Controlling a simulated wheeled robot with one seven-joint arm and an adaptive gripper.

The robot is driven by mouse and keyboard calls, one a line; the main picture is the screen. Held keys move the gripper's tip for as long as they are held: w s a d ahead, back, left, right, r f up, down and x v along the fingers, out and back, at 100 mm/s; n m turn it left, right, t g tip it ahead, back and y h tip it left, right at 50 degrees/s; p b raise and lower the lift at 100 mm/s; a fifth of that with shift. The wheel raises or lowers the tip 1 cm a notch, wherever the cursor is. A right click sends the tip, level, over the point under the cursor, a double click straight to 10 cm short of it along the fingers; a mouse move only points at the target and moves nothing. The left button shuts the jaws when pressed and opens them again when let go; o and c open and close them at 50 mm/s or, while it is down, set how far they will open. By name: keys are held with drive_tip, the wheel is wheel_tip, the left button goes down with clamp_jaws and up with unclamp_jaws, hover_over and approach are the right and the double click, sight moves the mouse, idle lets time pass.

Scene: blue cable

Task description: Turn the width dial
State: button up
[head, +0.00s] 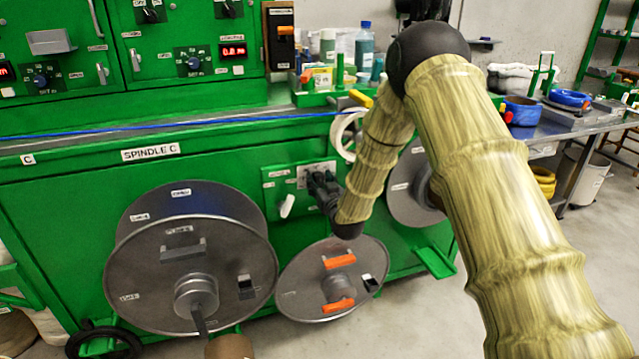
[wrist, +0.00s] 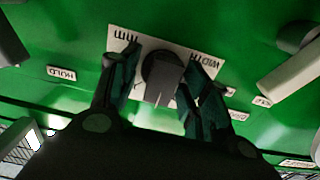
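The width dial (wrist: 161,72) is a dark round knob with a grey pointer bar on a pale label plate (wrist: 150,45). The plate carries lettering, upside down in the wrist view, that seems to read WIDTH. My gripper (wrist: 163,62) faces the panel, with one dark finger on each side of the dial. Gaps show between the fingers and the knob, so they are open around it and apart from it. In the head view my gripper (head: 318,184) is at the plate (head: 316,169) on the green cabinet front, and it hides the dial.
A white lever (head: 287,206) sits just left of my gripper, and a large grey reel (head: 190,265) stands further left. A smaller reel (head: 310,290) with orange clips is below. A blue cable (head: 180,126) runs along the counter above. The wrist view shows a pale lever (wrist: 290,75) at right.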

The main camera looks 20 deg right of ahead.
drive_tip(key=s, duration=1.2)
drive_tip(key=shift+d, duration=0.2)
drive_tip(key=s+a+f+g, duration=0.2)
drive_tip(key=s+f+g, duration=0.3)
drive_tip(key=s+f, duration=0.7)
drive_tip(key=s+a+f+g, duration=0.1)
drive_tip(key=s+f+g, duration=0.3)
drive_tip(key=s+f, duration=0.85)
drive_tip(key=s+a+f+g, duration=0.1)
drive_tip(key=s+f+g, duration=0.3)
drive_tip(key=s+f, duration=0.55)
drive_tip(key=s+a+f+g, duration=0.15)
drive_tip(key=s+g, duration=0.35)
drive_tip(key=s, duration=1.4)
wheel_tip(320, 180, up, 17)
drive_tip(key=p, duration=1.8)
drive_tip(key=shift+w+d+r+m+h, duration=0.2)
drive_tip(key=shift+w+d+m+h, duration=0.1)
drive_tip(key=shift+w+m, duration=0.1)
